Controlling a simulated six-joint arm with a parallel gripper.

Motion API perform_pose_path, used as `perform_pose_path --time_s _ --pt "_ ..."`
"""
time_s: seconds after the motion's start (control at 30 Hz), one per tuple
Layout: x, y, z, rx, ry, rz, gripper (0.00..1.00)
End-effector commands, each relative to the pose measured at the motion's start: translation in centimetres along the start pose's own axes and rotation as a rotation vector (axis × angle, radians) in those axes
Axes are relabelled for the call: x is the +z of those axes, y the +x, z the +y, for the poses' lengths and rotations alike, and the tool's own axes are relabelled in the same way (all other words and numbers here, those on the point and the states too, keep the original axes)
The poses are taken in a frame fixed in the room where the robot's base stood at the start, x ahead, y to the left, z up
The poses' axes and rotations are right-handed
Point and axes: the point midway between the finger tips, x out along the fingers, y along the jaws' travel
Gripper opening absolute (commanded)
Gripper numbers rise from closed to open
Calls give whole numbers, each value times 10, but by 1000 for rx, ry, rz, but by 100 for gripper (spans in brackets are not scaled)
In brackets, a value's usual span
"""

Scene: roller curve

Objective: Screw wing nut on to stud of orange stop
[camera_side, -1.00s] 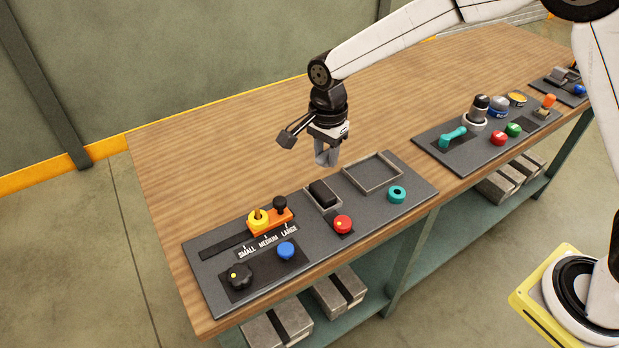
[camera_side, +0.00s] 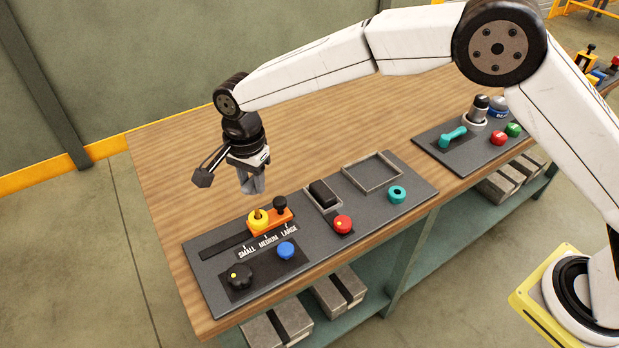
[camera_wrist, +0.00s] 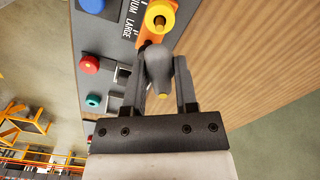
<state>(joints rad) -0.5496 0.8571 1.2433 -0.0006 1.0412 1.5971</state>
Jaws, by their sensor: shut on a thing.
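My gripper (camera_side: 251,184) is shut on a grey winged piece with a gold-coloured spot, which looks like the wing nut (camera_wrist: 158,66). In the wrist view the piece sits between my two dark fingers (camera_wrist: 163,88). My gripper is above the board's back edge, behind and a little left of the orange stop, apart from it. The orange stop (camera_side: 269,225) stands on the dark board, beside the size scale. It bears a yellow round part (camera_side: 258,219) with an upright peg, and a black knob (camera_side: 280,204). In the wrist view the held piece partly covers the stop (camera_wrist: 152,37).
The board (camera_side: 325,236) also carries a black knob (camera_side: 240,276), a blue knob (camera_side: 286,250), a red knob (camera_side: 342,225), a teal ring (camera_side: 397,194) and an empty tray (camera_side: 348,172). A second board (camera_side: 425,140) lies right. The wooden table behind is clear.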

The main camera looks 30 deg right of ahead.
Motion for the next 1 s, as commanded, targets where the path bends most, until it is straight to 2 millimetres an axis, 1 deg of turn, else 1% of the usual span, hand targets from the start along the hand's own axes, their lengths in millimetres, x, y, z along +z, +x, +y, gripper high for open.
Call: perform_pose_path --time_s 0.27,0.7,1.0 --pt "0 8 0 1 0 0 0" --pt "0 37 1 1 0 -1 0" --pt "0 52 0 1 1 0 0"
